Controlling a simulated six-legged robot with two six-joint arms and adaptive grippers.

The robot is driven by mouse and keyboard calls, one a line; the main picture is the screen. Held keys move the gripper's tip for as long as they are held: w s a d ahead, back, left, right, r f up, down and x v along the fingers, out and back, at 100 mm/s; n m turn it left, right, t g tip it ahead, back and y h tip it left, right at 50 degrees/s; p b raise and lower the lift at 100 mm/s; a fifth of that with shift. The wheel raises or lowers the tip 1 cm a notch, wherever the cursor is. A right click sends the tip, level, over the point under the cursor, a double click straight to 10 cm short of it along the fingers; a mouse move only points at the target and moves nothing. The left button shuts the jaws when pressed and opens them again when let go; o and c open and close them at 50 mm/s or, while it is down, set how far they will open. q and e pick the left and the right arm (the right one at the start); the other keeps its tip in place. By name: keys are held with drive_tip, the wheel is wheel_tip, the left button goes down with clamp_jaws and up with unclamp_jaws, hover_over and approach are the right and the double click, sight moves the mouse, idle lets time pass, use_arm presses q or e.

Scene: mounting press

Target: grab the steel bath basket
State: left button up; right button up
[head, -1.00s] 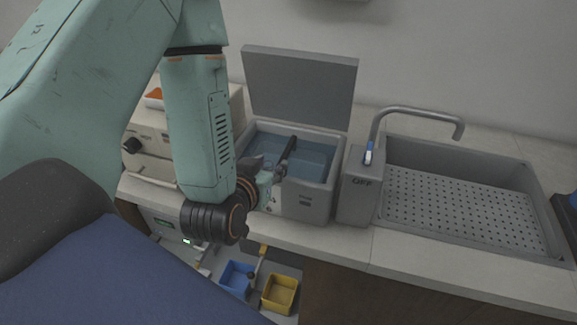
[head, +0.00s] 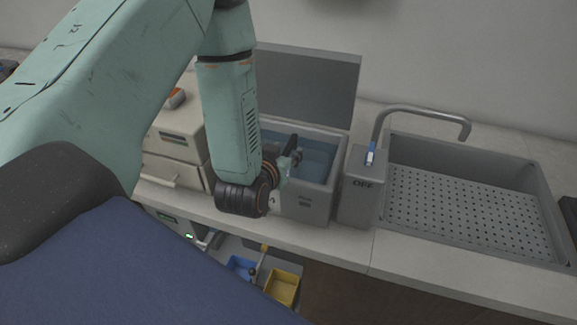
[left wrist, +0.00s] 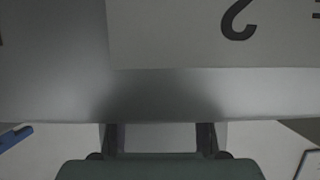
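The steel bath basket cannot be made out for certain in either view. The grey bath (head: 312,206) stands on the counter, with blue water (head: 318,160) inside and its lid (head: 310,85) raised behind. My left gripper (head: 291,157) is over the left part of the bath, partly hidden by my own wrist. In the left wrist view the two dark fingers (left wrist: 161,138) are apart, with no held object visible between them. A grey surface (left wrist: 60,90) with a pale marked panel fills most of that view. My right gripper is not in view.
A cream drawer unit (head: 170,150) stands left. Yellow (head: 283,287) and blue bins sit below.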

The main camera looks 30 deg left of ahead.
use_arm(q)
drive_tip(key=shift+w+a+f, duration=0.1)
drive_tip(key=shift+w+f, duration=0.05)
drive_tip(key=shift+w, duration=0.2)
drive_tip(key=shift+s+a+r, duration=0.1)
drive_tip(key=shift+s+r, duration=0.1)
drive_tip(key=shift+s, duration=0.15)
drive_tip(key=shift+w+f, duration=0.2)
drive_tip(key=shift+w, duration=0.2)
drive_tip(key=c, duration=0.6)
drive_tip(key=shift+s+r, duration=0.1)
drive_tip(key=shift+s, duration=0.1)
clamp_jaws()
drive_tip(key=shift+s+r, duration=0.1)
drive_tip(key=shift+s, duration=0.05)
drive_tip(key=shift+w, duration=0.3)
